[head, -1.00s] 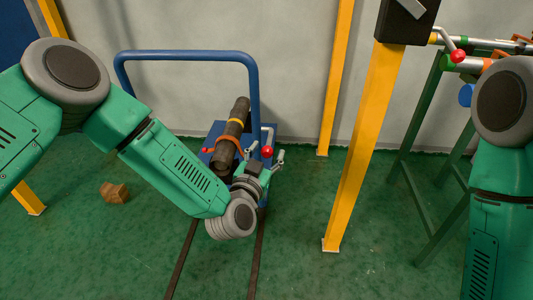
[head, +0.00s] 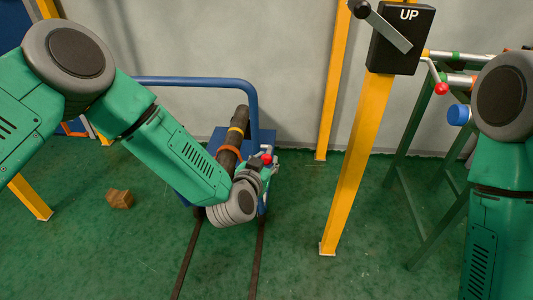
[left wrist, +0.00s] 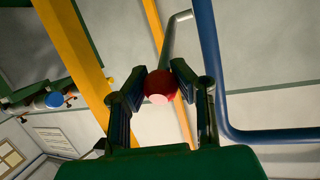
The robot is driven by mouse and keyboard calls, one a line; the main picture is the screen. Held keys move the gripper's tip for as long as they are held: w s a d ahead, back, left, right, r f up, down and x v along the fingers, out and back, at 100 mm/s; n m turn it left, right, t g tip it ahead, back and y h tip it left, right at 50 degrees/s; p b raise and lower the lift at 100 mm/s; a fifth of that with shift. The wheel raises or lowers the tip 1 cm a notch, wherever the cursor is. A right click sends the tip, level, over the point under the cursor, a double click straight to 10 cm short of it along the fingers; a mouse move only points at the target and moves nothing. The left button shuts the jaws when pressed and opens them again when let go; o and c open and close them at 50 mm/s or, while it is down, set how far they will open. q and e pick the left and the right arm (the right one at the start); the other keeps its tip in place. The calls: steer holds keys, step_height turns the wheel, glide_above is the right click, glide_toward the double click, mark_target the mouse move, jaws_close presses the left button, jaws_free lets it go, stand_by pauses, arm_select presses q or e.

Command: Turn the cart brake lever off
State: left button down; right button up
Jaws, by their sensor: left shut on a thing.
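The blue cart (head: 252,102) stands at the back wall with a tall tubular handle. Its brake lever is a grey bent rod (left wrist: 174,35) with a red ball knob (left wrist: 160,86), and the knob also shows in the head view (head: 266,158). My left gripper (left wrist: 159,82) is shut on the red knob, one finger on each side. In the head view my left gripper (head: 268,168) is at the cart's right side, partly hidden by its wrist. My right arm is at the right edge, and its gripper is out of view.
A dark pipe (head: 236,130) with orange and yellow bands lies on the cart. Two rails (head: 186,262) run along the green floor. A yellow post (head: 355,160) carries a black box marked UP (head: 402,38). A green frame (head: 400,170) stands right. A brown block (head: 119,199) lies left.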

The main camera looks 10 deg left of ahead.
arm_select(q)
steer(key=r+g+p, duration=0.1)
steer(key=p, duration=0.1)
steer(key=w+r+g+p, duration=0.1)
steer(key=p, duration=0.1)
steer(key=r+p, duration=0.1)
steer(key=shift+w+r+n+g+p, duration=0.2)
steer(key=shift+w+n+g+p, duration=0.1)
steer(key=shift+w+g+p, duration=0.1)
steer(key=shift+w+r+g+p, duration=0.3)
steer(key=shift+g+p, duration=0.3)
steer(key=shift+p, duration=0.25)
steer(key=shift+w, duration=0.1)
